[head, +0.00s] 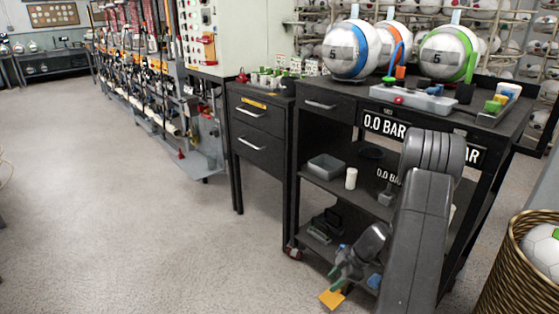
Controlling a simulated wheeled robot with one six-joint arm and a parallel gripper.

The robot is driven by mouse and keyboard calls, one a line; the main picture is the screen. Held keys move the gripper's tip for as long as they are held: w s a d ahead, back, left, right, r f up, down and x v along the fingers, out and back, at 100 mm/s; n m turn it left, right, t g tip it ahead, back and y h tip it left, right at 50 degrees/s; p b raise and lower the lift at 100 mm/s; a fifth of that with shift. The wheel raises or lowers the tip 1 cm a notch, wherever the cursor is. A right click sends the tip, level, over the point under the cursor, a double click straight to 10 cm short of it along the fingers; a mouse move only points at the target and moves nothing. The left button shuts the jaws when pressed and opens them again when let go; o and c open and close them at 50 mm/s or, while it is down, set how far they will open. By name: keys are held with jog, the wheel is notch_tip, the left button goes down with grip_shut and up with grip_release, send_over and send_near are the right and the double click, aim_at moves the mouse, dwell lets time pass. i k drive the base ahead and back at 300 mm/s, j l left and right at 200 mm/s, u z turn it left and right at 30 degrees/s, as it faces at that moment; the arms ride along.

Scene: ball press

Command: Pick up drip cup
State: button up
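A small white cylinder (351,178), which may be the drip cup, stands upright on the middle shelf of the black cart. An open grey bin (325,167) sits to its left on the same shelf. I cannot tell for sure which thing is the drip cup. My gripper (338,276) hangs low in front of the cart's bottom shelf, below and apart from the white cylinder. Its fingers are small and seen at an angle, so their opening is unclear. A flat orange piece (332,298) shows just below it; I cannot tell whether they touch.
The cart (328,105) carries several balls, a grey tray (413,100) and small tools on top. My arm covers its right part. "0.0 BAR" displays (384,125) hang below the top. A drawer cabinet (257,135) stands left, a wicker basket (518,270) right. Floor at left is clear.

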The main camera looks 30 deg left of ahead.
aim_at(211, 161)
jog(key=z, duration=1.85)
jog(key=j+z, duration=0.1)
jog(key=z, duration=0.3)
jog(key=k+z, duration=0.1)
jog(key=z, duration=0.3)
jog(key=k+j+z, duration=0.1)
jog(key=z, duration=0.35)
jog(key=k+z, duration=0.1)
jog(key=z, duration=0.3)
jog(key=k+j, duration=0.1)
jog(key=k, duration=1)
jog(key=k+j, duration=0.15)
jog(key=k, duration=0.95)
jog(key=k+j, duration=0.1)
jog(key=k, duration=1)
jog(key=k+z, duration=0.2)
jog(key=k, duration=0.35)
jog(key=k+z, duration=0.2)
jog(key=k, duration=0.4)
jog(key=k+l+z, duration=0.2)
jog(key=k, duration=0.3)
jog(key=k+j, duration=0.15)
jog(key=k, duration=0.25)
jog(key=k+j, duration=0.15)
jog(key=k, duration=0.2)
jog(key=k+j+z, duration=0.1)
jog(key=k, duration=0.3)
jog(key=u, duration=0.8)
